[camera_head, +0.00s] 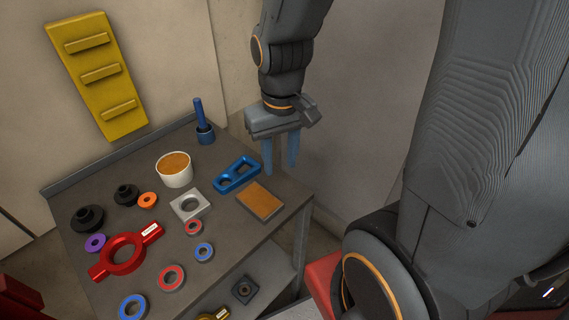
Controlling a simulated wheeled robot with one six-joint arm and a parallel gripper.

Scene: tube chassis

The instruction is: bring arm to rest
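My gripper (280,153) hangs from my arm near the right back edge of the grey table, pointing down. Its two blue-grey fingers stand apart with a gap between them, and I see nothing held there. In the picture it is right of a blue two-hole part (237,175) and above a tan rectangular block (260,201). It appears clear of both.
The grey table (130,172) holds a white cup (174,170), a blue upright peg (203,122), a red ring with handles (124,252), a silver square (190,207) and several small rings. A yellow rack (97,74) is on the wall. A lower shelf (262,267) holds a dark square part (244,289).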

